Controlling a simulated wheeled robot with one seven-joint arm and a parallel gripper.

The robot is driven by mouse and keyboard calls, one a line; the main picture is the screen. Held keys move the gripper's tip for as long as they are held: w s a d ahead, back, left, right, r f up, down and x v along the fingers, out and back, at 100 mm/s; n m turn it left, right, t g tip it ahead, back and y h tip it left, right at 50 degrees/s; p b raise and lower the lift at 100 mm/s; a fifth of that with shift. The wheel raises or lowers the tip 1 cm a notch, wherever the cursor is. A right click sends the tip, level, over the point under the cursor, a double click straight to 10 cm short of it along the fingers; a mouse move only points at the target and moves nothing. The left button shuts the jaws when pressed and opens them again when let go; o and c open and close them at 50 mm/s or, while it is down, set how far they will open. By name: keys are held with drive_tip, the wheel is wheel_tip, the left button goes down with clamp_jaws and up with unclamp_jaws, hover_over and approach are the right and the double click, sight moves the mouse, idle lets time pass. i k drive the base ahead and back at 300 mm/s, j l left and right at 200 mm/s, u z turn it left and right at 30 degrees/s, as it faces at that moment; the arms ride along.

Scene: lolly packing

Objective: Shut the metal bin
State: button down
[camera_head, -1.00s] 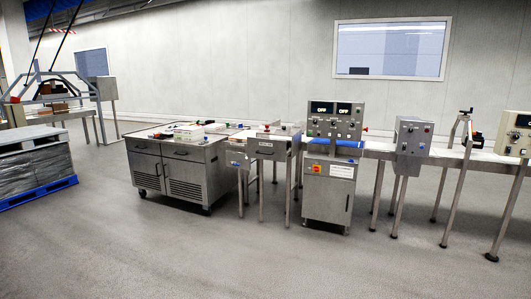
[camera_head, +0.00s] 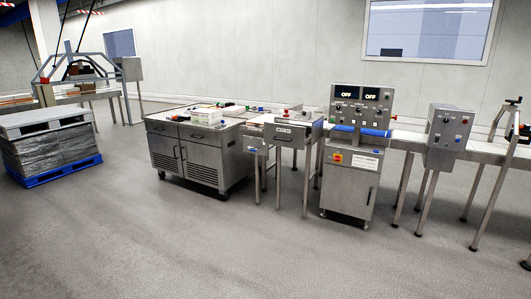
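A metal box-like bin (camera_head: 306,138) with a dark handle and a small label on its front sits in a legged metal stand, left of the control cabinet, in the head view. It appears to stick out forward from the stand, but how far is too small to tell. A few small coloured things show near its top. I cannot see clearly into it. My gripper is not in view, and nothing of my arm shows.
A wheeled metal cabinet (camera_head: 197,157) stands left of the bin, and a control cabinet (camera_head: 349,186) with displays reading OFF stands right of it. A conveyor with machines runs right. A wrapped pallet load (camera_head: 52,157) is at left. The grey floor (camera_head: 150,245) in front is clear.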

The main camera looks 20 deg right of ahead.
sight(294, 137)
drive_tip(key=i, duration=1.15)
drive_tip(key=i+l, duration=0.1)
drive_tip(key=i, duration=1.05)
drive_tip(key=i+u, duration=0.1)
drive_tip(key=i, duration=1.1)
drive_tip(key=i+l, duration=0.2)
drive_tip(key=i, duration=0.95)
